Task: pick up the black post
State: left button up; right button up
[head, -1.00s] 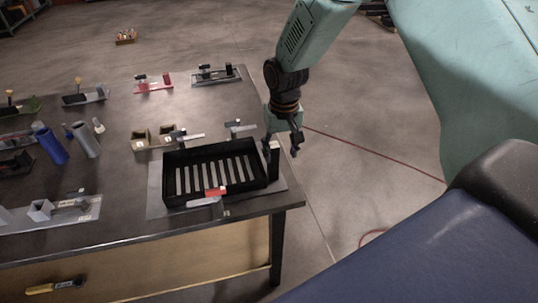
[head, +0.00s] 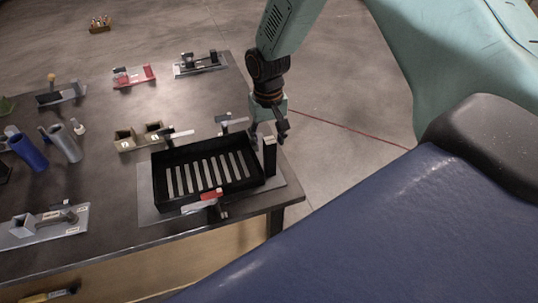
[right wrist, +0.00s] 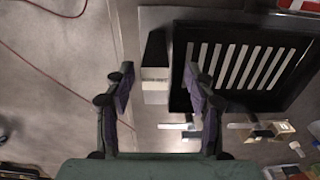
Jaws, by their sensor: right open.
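The black post (head: 270,157) stands upright at the right end of the grey plate, just beside the black slotted tray. In the right wrist view the post (right wrist: 155,48) shows a dark body and a pale labelled face. My right gripper (head: 268,136) is open and empty, just behind and above the post in the head view. In the right wrist view its two fingers (right wrist: 160,88) are spread to the left and right of the post's line, with the post ahead between them. I cannot tell the exact gap. My left gripper is not in view.
The black slotted tray (head: 257,178) lies close to the post's left, with a red-handled clamp (head: 212,196) at its front and a grey clamp (head: 232,122) behind. Several fixtures stand farther left on the dark table (head: 110,205). Open floor (head: 330,160) lies to the right.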

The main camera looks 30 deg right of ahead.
aim_at(270, 151)
jog(key=f, duration=0.5)
jog(key=shift+d+f+p, duration=0.3)
jog(key=shift+d+p, duration=0.05)
jog(key=shift+d, duration=0.05)
jog(key=shift+a, duration=0.1)
jog(key=shift+c, duration=0.3)
jog(key=shift+c, duration=1.4)
grip_shut()
